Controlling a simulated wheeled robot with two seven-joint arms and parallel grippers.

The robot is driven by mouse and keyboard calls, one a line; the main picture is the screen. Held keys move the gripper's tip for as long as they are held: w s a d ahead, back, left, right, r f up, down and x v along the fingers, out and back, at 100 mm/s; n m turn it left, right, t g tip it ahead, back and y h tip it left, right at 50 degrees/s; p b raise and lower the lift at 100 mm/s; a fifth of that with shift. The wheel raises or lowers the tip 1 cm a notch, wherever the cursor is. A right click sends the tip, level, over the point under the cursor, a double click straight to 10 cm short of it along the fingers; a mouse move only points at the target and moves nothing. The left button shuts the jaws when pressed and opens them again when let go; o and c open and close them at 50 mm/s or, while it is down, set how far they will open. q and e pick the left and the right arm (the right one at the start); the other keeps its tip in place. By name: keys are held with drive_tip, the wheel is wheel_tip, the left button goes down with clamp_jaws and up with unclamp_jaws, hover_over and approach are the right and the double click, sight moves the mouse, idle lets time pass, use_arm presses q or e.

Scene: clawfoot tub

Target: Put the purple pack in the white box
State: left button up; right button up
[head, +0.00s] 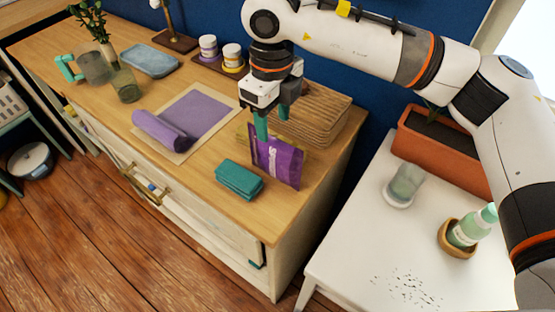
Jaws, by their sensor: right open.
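The purple pack (283,167) stands upright near the front right of the wooden-topped cabinet. My right gripper (272,122) points down at the pack's top edge. Its teal fingers are apart, one in front of the pack's upper edge and the other farther back. I cannot tell whether either finger touches the pack. My left gripper is not in view. I see no clear white box; a white basket (11,103) shows at the far left edge, cut off by the frame.
A folded teal cloth (239,180) lies just left of the pack. A stack of wooden boards (318,115) is behind. A purple roll on a mat (205,112) lies to the left. A white table (345,240) to the right holds a glass, a bottle in a bowl and a planter (436,155).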

sight(274, 135)
wheel_tip(274, 135, down, 3)
drive_tip(key=shift+r, duration=0.2)
wheel_tip(274, 135, down, 4)
drive_tip(key=shift+w+d+f+p, duration=0.1)
drive_tip(key=shift+w+f+p, duration=0.05)
drive_tip(key=shift+p, duration=1.1)
drive_tip(key=shift+f, duration=0.45)
clamp_jaws()
